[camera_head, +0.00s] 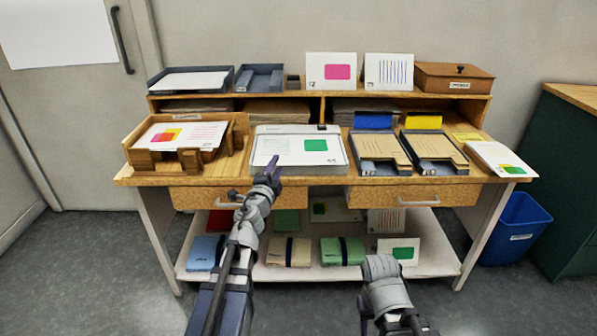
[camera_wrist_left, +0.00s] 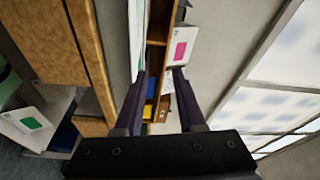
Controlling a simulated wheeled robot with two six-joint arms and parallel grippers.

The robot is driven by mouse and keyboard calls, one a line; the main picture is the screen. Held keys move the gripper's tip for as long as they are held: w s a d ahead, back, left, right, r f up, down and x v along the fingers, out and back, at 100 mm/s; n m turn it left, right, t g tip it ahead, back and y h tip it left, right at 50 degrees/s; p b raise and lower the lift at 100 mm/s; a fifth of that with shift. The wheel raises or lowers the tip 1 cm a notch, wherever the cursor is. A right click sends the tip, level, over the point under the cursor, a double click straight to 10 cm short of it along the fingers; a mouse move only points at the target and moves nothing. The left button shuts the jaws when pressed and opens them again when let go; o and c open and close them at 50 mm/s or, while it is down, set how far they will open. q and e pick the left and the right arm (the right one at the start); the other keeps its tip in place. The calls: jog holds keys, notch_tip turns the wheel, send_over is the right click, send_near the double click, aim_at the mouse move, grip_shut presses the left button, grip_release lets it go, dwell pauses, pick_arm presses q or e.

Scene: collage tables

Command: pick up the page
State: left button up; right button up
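Several printed pages are in view, and I cannot tell which one the task means. One page with red, yellow and pink shapes (camera_head: 180,135) lies in the wooden tray (camera_head: 138,158) at the left of the desk. A page with a green square (camera_head: 297,149) lies on the pale flat board (camera_head: 335,168) in the middle. A stack of pages with a green mark (camera_head: 500,158) lies at the right corner. My left gripper (camera_head: 273,168) is in front of the middle board's left part; its fingers (camera_wrist_left: 160,82) are apart with nothing between them. My right gripper is not visible, only my arm.
Two dark trays with tan folders (camera_head: 380,146) stand right of the board. The upper shelf holds trays, two upright cards (camera_head: 331,72) and a wooden box (camera_head: 455,78). A blue bin (camera_head: 517,228) and a green cabinet (camera_head: 568,180) stand at the right.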

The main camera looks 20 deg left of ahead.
aim_at(296, 165)
pick_arm(q)
notch_tip(296, 165, down, 5)
jog(key=m+h+b, duration=0.3)
jog(key=m, duration=0.1)
jog(key=shift+m+g+h, duration=0.3)
jog(key=shift+m+h, duration=0.1)
jog(key=shift+w+d+r+p, duration=0.15)
jog(key=shift+w+d, duration=0.35)
jog(key=shift+w, duration=0.7)
jog(key=shift+w+d+p, duration=0.2)
jog(key=shift+w+d, duration=0.3)
jog(key=shift+w, duration=0.65)
jog(key=shift+w+d+r+p, duration=0.15)
jog(key=shift+w+d, duration=0.35)
jog(key=shift+w, duration=0.7)
jog(key=shift+s, duration=0.1)
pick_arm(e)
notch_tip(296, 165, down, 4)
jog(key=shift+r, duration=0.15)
pick_arm(q)
grip_shut()
